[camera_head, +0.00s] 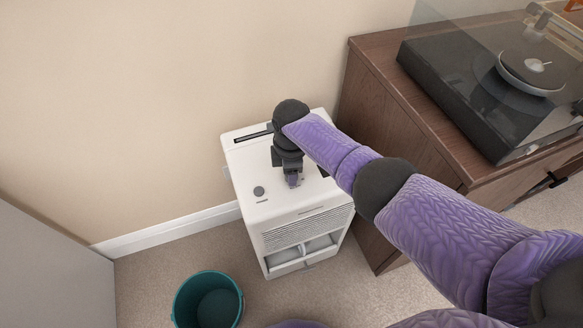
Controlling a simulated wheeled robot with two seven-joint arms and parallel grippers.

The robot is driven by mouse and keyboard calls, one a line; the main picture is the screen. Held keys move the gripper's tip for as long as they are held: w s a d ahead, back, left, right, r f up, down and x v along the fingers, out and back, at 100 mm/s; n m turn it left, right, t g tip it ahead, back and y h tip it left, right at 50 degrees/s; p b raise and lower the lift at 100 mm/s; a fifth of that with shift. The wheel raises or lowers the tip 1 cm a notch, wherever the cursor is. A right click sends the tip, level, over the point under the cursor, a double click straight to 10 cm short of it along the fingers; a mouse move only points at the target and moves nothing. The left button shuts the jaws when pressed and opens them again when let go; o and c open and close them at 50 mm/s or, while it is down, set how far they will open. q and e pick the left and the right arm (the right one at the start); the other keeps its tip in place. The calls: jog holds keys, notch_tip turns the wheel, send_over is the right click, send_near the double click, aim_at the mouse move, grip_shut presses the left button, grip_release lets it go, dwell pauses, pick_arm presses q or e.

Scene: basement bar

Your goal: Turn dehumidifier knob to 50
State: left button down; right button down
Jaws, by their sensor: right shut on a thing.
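The white dehumidifier (275,213) stands on the carpet against the wall, with its top panel facing up. My right gripper (292,180) points down onto the top panel, its fingers shut on the dehumidifier knob. The knob is mostly hidden by the gripper, so its setting and the scale numbers cannot be read. A small round grey button (259,191) sits on the top panel to the left of the gripper. My left gripper is not in view.
A wooden cabinet (405,115) stands close on the right, with a turntable (480,90) on top. A teal bucket (208,300) is on the carpet in front. A grey panel (45,270) is at the lower left. Open carpet (150,285) lies between panel and bucket.

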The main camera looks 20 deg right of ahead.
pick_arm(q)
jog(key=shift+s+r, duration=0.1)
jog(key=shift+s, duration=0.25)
pick_arm(e)
jog(key=shift+c, duration=1.3)
grip_release()
pick_arm(q)
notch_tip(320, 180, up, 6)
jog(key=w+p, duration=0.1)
jog(key=p, duration=0.5)
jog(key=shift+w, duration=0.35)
pick_arm(e)
notch_tip(320, 180, up, 10)
jog(key=shift+f, duration=0.1)
